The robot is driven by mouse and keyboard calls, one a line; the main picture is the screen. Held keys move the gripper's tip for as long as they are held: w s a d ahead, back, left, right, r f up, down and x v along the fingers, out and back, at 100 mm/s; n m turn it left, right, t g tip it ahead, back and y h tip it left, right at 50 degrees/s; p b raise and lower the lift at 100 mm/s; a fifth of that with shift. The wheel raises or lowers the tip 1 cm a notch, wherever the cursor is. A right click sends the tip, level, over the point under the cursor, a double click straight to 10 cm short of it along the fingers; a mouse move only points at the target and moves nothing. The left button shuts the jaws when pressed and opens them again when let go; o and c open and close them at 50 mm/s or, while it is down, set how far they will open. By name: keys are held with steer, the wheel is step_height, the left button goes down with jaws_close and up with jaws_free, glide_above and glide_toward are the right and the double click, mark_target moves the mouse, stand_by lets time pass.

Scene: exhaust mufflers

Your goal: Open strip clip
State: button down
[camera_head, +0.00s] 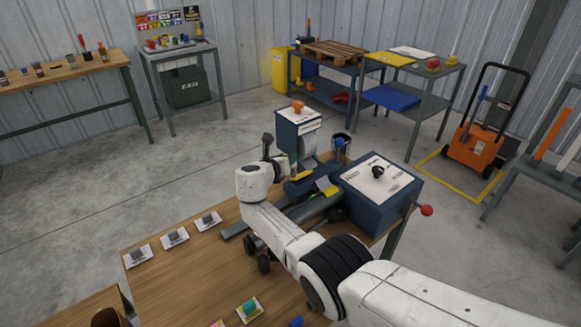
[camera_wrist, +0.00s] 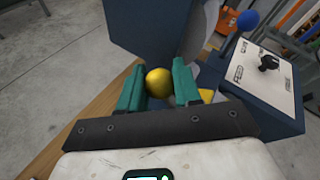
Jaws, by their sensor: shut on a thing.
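In the wrist view, my gripper (camera_wrist: 158,76) has its two teal fingers on either side of a round yellow knob (camera_wrist: 159,83), shut on it. The knob sits close in front of a dark blue machine block (camera_wrist: 150,30). The clip body and any strip under the knob are hidden, so I cannot tell whether the clip is open. In the head view, my wrist is beside the blue machine (camera_head: 298,128) with an orange knob on top, and the fingertips are not clear. A grey rail (camera_head: 305,210) runs along the wooden bench.
A blue box with a white control panel (camera_head: 375,175) and a red-ball lever (camera_head: 426,210) stands right of my wrist. A blue ball (camera_wrist: 247,20) and grey disc (camera_wrist: 207,32) are close by. Several small cards (camera_head: 174,237) lie on the bench (camera_head: 180,285).

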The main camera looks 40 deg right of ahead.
steer(key=shift+w+f, duration=0.1)
steer(key=shift+w, duration=0.05)
stand_by(0.4)
steer(key=c, duration=0.8)
jaws_free()
steer(key=shift+a+r+p, duration=0.25)
steer(key=shift+a+p, duration=0.15)
steer(key=p+v, duration=0.2)
steer(key=v, duration=0.8)
steer(key=shift+p, duration=0.4)
steer(key=shift+d, duration=0.1)
